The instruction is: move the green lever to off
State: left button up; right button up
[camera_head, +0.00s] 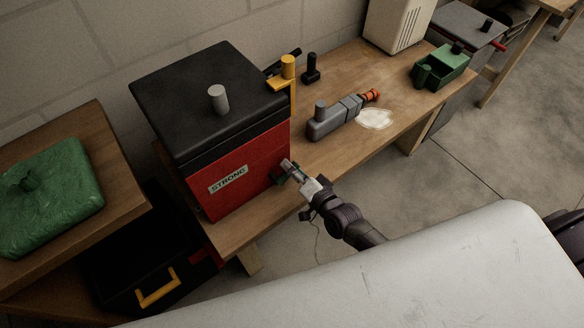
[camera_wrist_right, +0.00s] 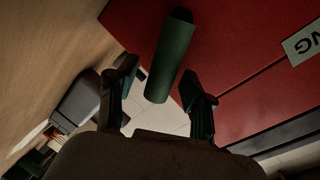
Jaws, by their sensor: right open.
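The green lever (camera_wrist_right: 172,58) is a dark green cylinder beside the red face of a box in the right wrist view. In the head view only a small dark green part (camera_head: 279,180) shows low at the box's right corner, partly hidden by my gripper. My right gripper (camera_head: 288,172) is open there. In the right wrist view its two fingers (camera_wrist_right: 158,100) stand on either side of the lever's lower end, with gaps visible; I cannot tell whether either touches it. My left gripper is not in view.
The red box (camera_head: 238,172) with a black lid and "STRONG" label stands on a wooden bench (camera_head: 345,150). A grey tool (camera_head: 335,117), a white patch (camera_head: 374,119) and a green open box (camera_head: 441,68) are to the right. A green bag (camera_head: 48,190) lies on the left table.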

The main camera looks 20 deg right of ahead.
jog(key=shift+w+a, duration=0.1)
jog(key=shift+w, duration=0.25)
grip_shut()
